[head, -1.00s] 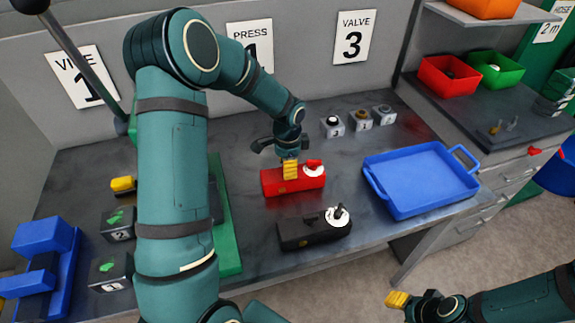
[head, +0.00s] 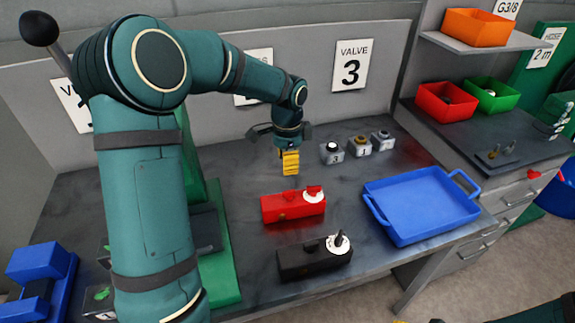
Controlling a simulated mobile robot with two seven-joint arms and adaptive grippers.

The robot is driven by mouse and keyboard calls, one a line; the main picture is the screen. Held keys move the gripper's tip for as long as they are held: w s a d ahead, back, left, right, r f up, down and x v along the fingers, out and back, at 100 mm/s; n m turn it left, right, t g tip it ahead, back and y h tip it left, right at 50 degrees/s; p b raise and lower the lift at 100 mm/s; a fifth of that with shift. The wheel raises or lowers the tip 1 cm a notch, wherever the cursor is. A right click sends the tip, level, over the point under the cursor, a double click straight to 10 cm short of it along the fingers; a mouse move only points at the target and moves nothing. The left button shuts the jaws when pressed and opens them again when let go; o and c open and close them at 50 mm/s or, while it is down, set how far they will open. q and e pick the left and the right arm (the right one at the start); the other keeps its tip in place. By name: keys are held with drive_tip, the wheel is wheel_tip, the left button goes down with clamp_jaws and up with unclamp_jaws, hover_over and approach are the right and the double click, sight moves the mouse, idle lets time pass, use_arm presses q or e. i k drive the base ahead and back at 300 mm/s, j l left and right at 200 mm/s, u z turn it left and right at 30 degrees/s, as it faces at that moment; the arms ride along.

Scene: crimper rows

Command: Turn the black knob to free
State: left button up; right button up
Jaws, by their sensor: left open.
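The black knob (head: 339,239) stands on a white round dial at the right end of a black box (head: 300,261), near the bench's front edge. It looks like a small lever tilted a little; the dial's markings are too small to read. Behind it, a red box (head: 285,207) carries a red knob (head: 314,191) on a similar white dial. My left gripper (head: 289,162), with yellow fingertips, is open and empty, pointing down above the bench behind the red box, touching neither box.
A blue tray (head: 412,236) lies empty to the right of the boxes. Several small numbered blocks (head: 358,148) stand at the back, below the VALVE 3 sign (head: 352,65). A green stand (head: 222,262) lies left, partly behind my left arm. The bench between the boxes and tray is clear.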

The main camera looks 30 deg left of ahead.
sight(310, 247)
drive_tip(key=k, duration=1)
